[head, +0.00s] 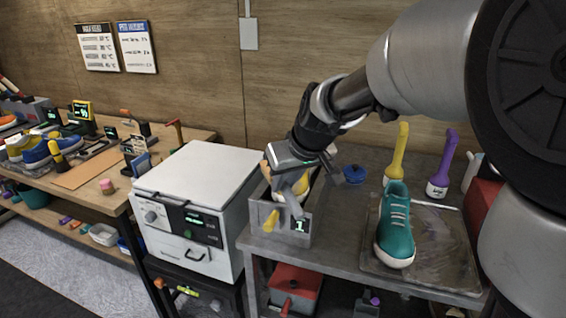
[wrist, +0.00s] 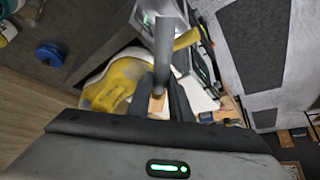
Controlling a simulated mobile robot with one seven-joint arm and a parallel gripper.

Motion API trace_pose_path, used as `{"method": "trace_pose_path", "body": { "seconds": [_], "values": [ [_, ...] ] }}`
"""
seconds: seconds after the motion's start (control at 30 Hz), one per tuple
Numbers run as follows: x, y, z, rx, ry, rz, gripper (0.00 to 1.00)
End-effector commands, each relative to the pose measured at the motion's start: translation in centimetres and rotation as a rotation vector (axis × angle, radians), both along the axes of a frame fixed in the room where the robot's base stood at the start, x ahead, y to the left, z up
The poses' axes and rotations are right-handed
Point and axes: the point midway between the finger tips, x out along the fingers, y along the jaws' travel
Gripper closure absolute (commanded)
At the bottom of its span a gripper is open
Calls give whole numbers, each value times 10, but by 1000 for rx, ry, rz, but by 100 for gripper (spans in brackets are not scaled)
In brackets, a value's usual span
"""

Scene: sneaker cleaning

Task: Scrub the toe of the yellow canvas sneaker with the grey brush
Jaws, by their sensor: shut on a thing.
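My gripper (head: 291,186) is shut on a grey brush (head: 284,192), which reaches down from the jaws toward the stand marked 1 (head: 302,236). In the wrist view the brush's grey handle (wrist: 163,48) stands between the fingers (wrist: 160,97); its bristles cannot be made out. The yellow sneaker (wrist: 115,86) lies just beyond and left of the fingers in the wrist view, with pale sole edges. In the head view only yellow parts of it (head: 271,221) show at the stand, behind the gripper and brush. Whether the brush touches the sneaker cannot be told.
A teal sneaker (head: 396,228) sits on a tray (head: 435,262) to the right. Behind it stand a yellow bottle (head: 398,155) and a purple bottle (head: 443,165). A blue pot (head: 354,174) is near the wall. A white box machine (head: 197,182) stands close on the left.

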Motion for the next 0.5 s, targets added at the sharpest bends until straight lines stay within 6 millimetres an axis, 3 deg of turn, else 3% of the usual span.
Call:
{"method": "trace_pose_path", "body": {
  "seconds": [0.5],
  "values": [
    [1, 0, -4, 0, 0, 0, 99]
  ]
}}
